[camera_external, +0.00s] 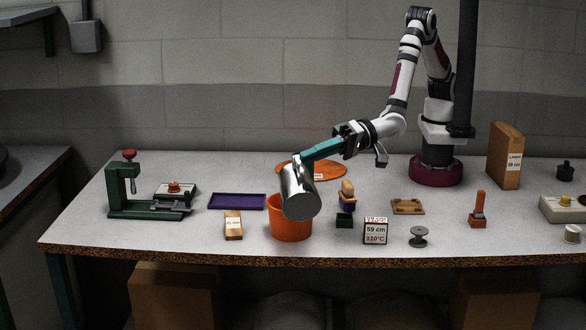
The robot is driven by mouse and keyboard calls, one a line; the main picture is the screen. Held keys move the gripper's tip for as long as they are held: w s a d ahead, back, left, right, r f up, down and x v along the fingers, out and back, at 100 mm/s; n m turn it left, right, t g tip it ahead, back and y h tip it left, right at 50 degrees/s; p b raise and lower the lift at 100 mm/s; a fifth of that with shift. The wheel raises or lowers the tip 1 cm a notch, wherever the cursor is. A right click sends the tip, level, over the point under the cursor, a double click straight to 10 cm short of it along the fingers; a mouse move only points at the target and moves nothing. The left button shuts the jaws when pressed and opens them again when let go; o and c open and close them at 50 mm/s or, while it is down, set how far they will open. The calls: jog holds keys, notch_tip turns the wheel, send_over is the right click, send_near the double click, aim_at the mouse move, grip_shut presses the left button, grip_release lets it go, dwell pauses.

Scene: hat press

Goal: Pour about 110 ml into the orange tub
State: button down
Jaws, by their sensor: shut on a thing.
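The orange tub (291,229) stands near the front middle of the table. A shiny metal jug (299,191) with a teal handle (323,150) hangs tilted over the tub, its mouth end low and toward the front right. The jug hides part of the tub's rim and its inside. My gripper (342,141) is shut on the teal handle, above and to the right of the tub. No stream of liquid can be made out, and the level in the tub is hidden.
A green press (130,196) and a purple tray (237,202) are on the left. A small card box (375,231), a grey spool (418,237) and a brown block (233,225) stand near the tub. A tall box (505,156) stands right.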

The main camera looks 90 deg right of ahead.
jog(key=shift+d+r+m, duration=0.2)
jog(key=shift+d+m, duration=0.1)
jog(key=shift+d, duration=0.15)
jog(key=a+n, duration=0.1)
jog(key=s+a+f+n, duration=0.1)
jog(key=a, duration=0.1)
jog(key=s+a+n+g, duration=0.1)
jog(key=shift+a+f, duration=0.3)
jog(key=shift+f, duration=0.05)
jog(key=shift+s+a+f+n+g+h+p, duration=0.2)
jog(key=shift+a+f+n+p, duration=0.1)
jog(key=shift+a+n, duration=0.3)
jog(key=shift+s+a+f+n+g+h+p, duration=0.15)
jog(key=shift+a+n+h+p, duration=0.2)
jog(key=shift+n, duration=0.35)
dwell(0.5)
jog(key=a+f+n+t+h+p, duration=0.1)
jog(key=a+f+n+h+p, duration=0.3)
jog(key=f, duration=0.7)
jog(key=shift+a+f+n+p, duration=0.35)
jog(key=shift+a+n+p, duration=0.7)
jog(key=shift+a+n, duration=0.45)
